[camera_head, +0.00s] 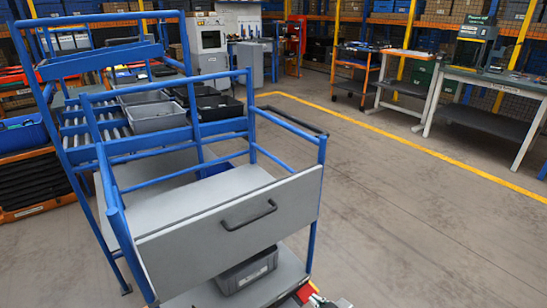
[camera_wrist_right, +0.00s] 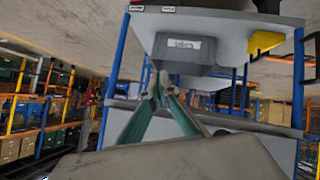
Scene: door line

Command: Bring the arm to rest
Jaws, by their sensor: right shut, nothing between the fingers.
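My right gripper (camera_head: 322,300) shows only in part at the bottom edge of the head view, low beside the front right corner of the blue cart. In the right wrist view its two green-padded fingers (camera_wrist_right: 160,92) meet at the tips, shut with nothing between them. That view looks turned over, with the cart's lower shelf and grey bin (camera_wrist_right: 183,52) beyond the fingertips. I cannot tell the exact gap to the cart. My left gripper is not in view.
The blue-framed cart (camera_head: 230,220) has a grey front panel with a dark handle (camera_head: 249,214). A grey bin (camera_head: 247,270) sits on its lower shelf. A roller rack with bins (camera_head: 155,115) stands behind. Open floor (camera_head: 410,220) lies to the right, with workbenches (camera_head: 490,85) beyond a yellow line.

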